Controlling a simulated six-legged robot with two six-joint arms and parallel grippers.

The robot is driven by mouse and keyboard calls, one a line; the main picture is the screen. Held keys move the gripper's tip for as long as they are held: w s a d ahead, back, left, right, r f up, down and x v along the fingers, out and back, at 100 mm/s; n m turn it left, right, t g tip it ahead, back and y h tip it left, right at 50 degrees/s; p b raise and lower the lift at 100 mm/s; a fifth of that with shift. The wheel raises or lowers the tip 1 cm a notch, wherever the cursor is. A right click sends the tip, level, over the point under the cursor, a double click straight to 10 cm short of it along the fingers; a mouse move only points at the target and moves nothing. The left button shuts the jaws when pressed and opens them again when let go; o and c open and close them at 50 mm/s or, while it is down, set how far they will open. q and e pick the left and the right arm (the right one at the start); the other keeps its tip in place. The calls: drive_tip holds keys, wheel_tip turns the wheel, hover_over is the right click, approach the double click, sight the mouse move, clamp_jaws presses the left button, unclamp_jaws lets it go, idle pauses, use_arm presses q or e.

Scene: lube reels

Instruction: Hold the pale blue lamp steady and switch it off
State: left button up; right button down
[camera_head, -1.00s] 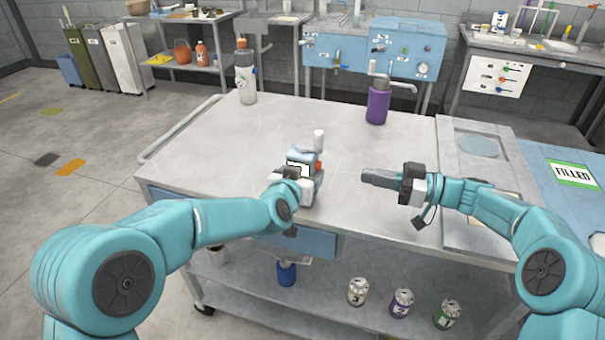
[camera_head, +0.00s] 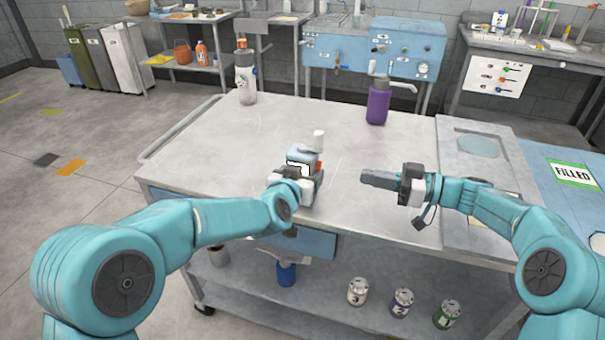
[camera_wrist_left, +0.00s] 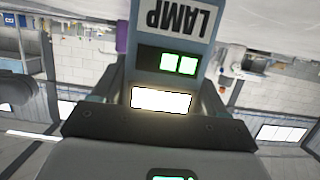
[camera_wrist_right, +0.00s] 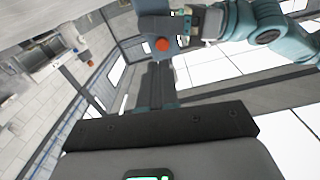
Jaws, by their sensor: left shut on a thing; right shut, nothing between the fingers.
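In the left wrist view the lamp (camera_wrist_left: 174,62) shows an inverted LAMP label, two green lights and a glowing white panel. My left gripper (camera_head: 303,181) is shut on the lamp, one finger on each side; its wrist hides the lower part. My right gripper (camera_head: 364,178) is shut and empty, to the right of the lamp and apart from it. In the right wrist view its fingers point toward the red button (camera_wrist_right: 162,45).
A purple bottle (camera_head: 378,103) and a grey-white bottle (camera_head: 246,80) stand at the back of the worktop (camera_head: 200,150). A grey tray-like panel (camera_head: 500,185) lies at the right. Several cans, including a green-banded one (camera_head: 447,314), sit on the lower shelf.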

sight(318, 166)
drive_tip(key=f+h, duration=0.2)
drive_tip(key=w+f+m+h, duration=0.1)
drive_tip(key=shift+a+t, duration=0.3)
drive_tip(key=f+h, duration=0.1)
drive_tip(key=w+d+f+m+h, duration=0.1)
drive_tip(key=h, duration=0.1)
drive_tip(key=w+d+f+t+h, duration=0.1)
drive_tip(key=h, duration=0.1)
drive_tip(key=shift+f, duration=0.2)
drive_tip(key=d+h, duration=0.1)
drive_tip(key=w+d+t+h, duration=0.1)
drive_tip(key=d+h, duration=0.1)
drive_tip(key=d+m+t+h, duration=0.1)
drive_tip(key=shift+w+d+f+h, duration=0.15)
drive_tip(key=shift+w+h, duration=0.25)
drive_tip(key=d+r+t+h, duration=0.1)
drive_tip(key=w+d+r+t+h, duration=0.1)
drive_tip(key=t, duration=0.1)
drive_tip(key=shift+d+r+h, duration=0.25)
drive_tip(key=shift+d+h, duration=0.15)
drive_tip(key=s+a+r+n+t+y, duration=0.4)
drive_tip(key=s+a+n+t+y, duration=0.1)
drive_tip(key=s+a+y, duration=0.25)
drive_tip(key=w+a, duration=0.3)
drive_tip(key=a, duration=0.5)
drive_tip(key=shift+a+r+h, duration=0.15)
drive_tip(key=shift+a+h, duration=0.2)
drive_tip(key=shift+a, duration=0.05)
drive_tip(key=shift+w, duration=0.1)
